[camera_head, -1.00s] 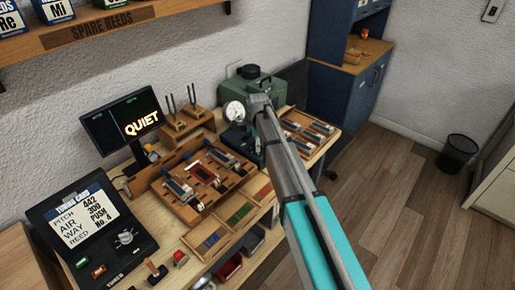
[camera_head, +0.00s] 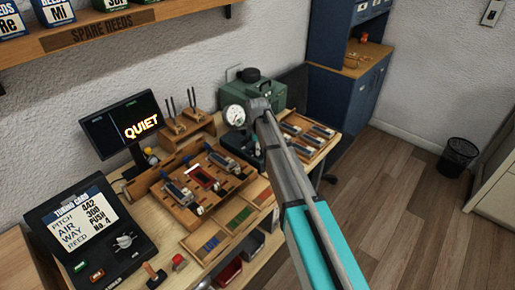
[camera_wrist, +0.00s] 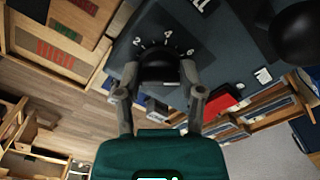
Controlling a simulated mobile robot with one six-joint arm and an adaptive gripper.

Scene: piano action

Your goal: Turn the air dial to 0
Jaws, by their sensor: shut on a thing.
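The air dial (camera_wrist: 158,70) is a dark round knob in the wrist view, with white numerals 2, 4 and 6 on the dark panel around its rim. My gripper (camera_wrist: 158,78) is shut on it, with one finger on each side. A pale mark shows on the knob, but I cannot tell which number it is set to. In the head view my gripper (camera_head: 259,106) is at the green machine (camera_head: 264,93), beside its round white gauge (camera_head: 235,116). My arm hides the dial in that view.
The monitor (camera_head: 120,123) reads QUIET. Wooden reed trays (camera_head: 160,198) fill the bench middle. Another tray (camera_head: 306,134) lies right of my arm.

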